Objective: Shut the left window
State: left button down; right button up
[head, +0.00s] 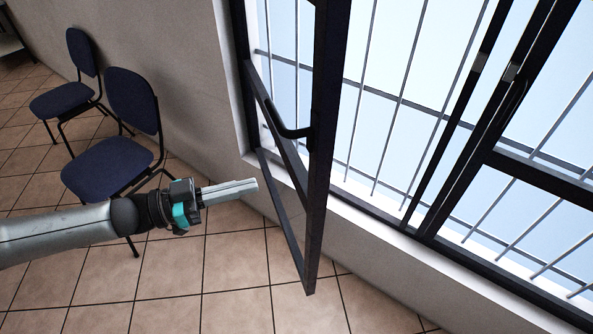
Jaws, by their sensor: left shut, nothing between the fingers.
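The left window (327,110) is a dark-framed sash, swung open into the room, with its free edge towards me. A dark handle (292,132) sits on the sash. The window's fixed dark frame (243,65) is set in the wall behind it. My left gripper (255,185) comes in from the left and is shut and empty. In the picture it lies just left of the sash's lower part, with a gap between them. I cannot tell whether it is nearer to me than the sash. My right gripper is not in view.
Two dark blue chairs (112,155) (68,97) stand by the wall at the left, behind my left arm. Bars (402,100) run outside the window. The right window part (540,180) looks shut. The tiled floor (240,290) below is clear.

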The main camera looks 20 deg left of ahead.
aim_at(311, 170)
pick_arm(q)
jog(key=p+x, duration=0.1)
jog(key=x, duration=0.9)
jog(key=shift+w+d, duration=0.1)
jog(key=shift+w, duration=0.05)
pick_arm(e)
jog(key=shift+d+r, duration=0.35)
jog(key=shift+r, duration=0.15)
pick_arm(q)
jog(key=shift+d, duration=0.1)
